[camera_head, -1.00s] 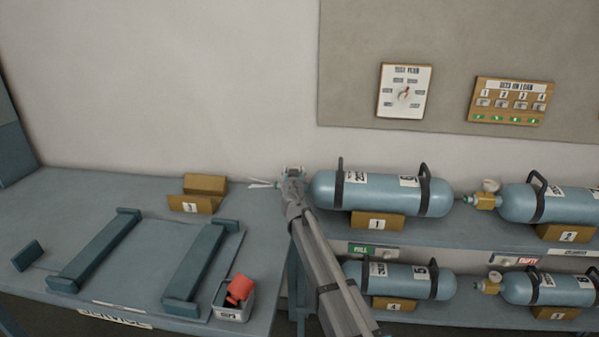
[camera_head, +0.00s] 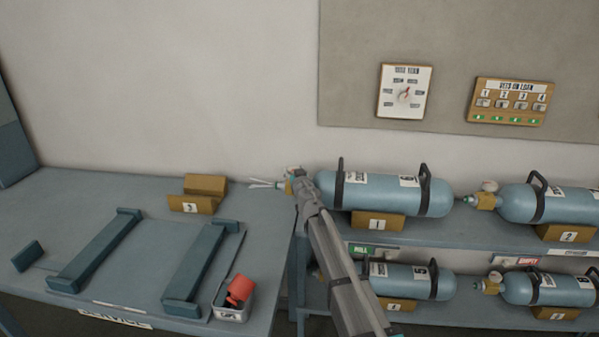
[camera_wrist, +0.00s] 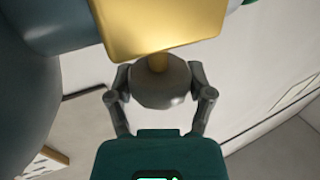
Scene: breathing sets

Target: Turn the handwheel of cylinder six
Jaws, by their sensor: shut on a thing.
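Cylinder six (camera_head: 385,193) is a blue cylinder marked 6, lying on the upper shelf in a cradle marked 1. Its brass valve block (camera_head: 288,187) is at the left end, partly hidden by my arm. The valve block (camera_wrist: 155,28) also shows large in the wrist view. Below it in that view is the grey rounded handwheel (camera_wrist: 160,85) on a short stem. The fingers of my gripper (camera_wrist: 160,95) press it from both sides, so my gripper is shut on it. In the head view my gripper (camera_head: 298,176) is at the cylinder's left end.
Other blue cylinders lie to the right (camera_head: 545,203) and on the lower shelf (camera_head: 405,278). The bench (camera_head: 130,185) at left holds an empty cradle (camera_head: 198,194), a rack with two bars and a small bin (camera_head: 231,312) with red things. A dial board (camera_head: 405,91) hangs on the wall.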

